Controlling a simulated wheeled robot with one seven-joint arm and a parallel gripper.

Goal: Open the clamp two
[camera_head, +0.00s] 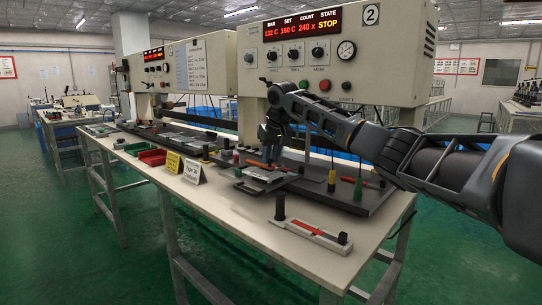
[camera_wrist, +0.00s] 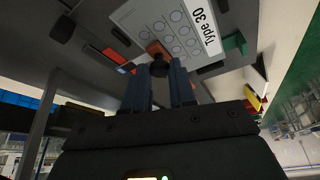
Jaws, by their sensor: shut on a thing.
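Machine 2 (camera_head: 350,50) stands at the right with a lit red display reading 132 C, 160 C, 240 and STOP. My gripper (camera_head: 270,150) points down over the fixture in front of it. In the wrist view my gripper (camera_wrist: 160,82) is shut on a dark knob (camera_wrist: 160,66), with an orange part (camera_wrist: 157,48) just beyond it. I cannot tell from the pictures which numbered clamp the knob belongs to. A light plate with circles, marked Type 30 (camera_wrist: 208,33), lies close by. The fingers hide part of the knob.
Red, green and yellow posts and handles (camera_head: 357,190) rise from the dark base to the right. A small fixture with a red strip (camera_head: 308,230) lies near the table's front edge. Yellow and white signs (camera_head: 194,172) and a red tray (camera_head: 153,157) stand left.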

